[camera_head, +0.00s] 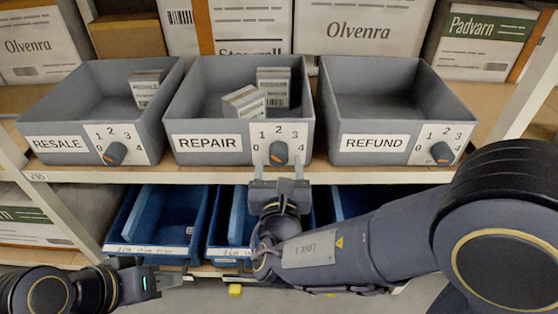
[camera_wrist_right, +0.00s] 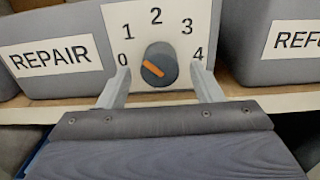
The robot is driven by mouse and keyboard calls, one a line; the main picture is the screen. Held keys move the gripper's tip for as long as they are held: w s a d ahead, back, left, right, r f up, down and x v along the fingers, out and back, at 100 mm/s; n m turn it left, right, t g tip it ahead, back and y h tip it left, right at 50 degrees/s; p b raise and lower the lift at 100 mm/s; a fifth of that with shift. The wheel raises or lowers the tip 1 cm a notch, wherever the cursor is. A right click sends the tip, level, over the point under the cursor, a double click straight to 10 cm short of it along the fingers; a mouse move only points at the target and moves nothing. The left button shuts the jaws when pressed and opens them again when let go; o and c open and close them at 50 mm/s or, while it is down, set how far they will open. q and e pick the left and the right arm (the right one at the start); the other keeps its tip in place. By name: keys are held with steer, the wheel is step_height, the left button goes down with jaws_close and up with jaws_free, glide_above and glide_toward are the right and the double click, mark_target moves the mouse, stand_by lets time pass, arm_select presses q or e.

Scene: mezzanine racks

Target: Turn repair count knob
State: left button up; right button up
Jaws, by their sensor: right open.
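The repair count knob (camera_head: 278,152) is a dark round dial with an orange mark, on a white plate numbered 0 to 4 on the front of the grey REPAIR bin (camera_head: 208,143). In the right wrist view the knob (camera_wrist_right: 159,64) has its orange mark pointing left, close to the 0. My right gripper (camera_head: 278,166) is open in front of the plate; in the wrist view its fingers (camera_wrist_right: 160,70) stand on both sides of the knob, with gaps. My left gripper (camera_head: 168,281) is low at the left, away from the bins; its jaw opening is unclear.
The RESALE bin (camera_head: 57,144) and its knob (camera_head: 115,153) stand left; the REFUND bin (camera_head: 374,143) and its knob (camera_head: 441,152) stand right. Small labelled packs (camera_head: 244,102) lie in the REPAIR bin. Blue bins (camera_head: 160,225) sit on the shelf below. Rack posts flank both sides.

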steer(key=shift+w, duration=1.25)
steer(key=c, duration=1)
steer(key=shift+f+m+b, duration=0.1)
steer(key=shift+m+b, duration=0.2)
steer(key=shift+b, duration=0.25)
steer(key=m+b, duration=0.7)
steer(key=b, duration=0.3)
steer(key=shift+f, duration=0.1)
steer(key=shift+r+m+b, duration=0.2)
steer(key=shift+m+b, duration=0.5)
steer(key=shift+b, duration=0.35)
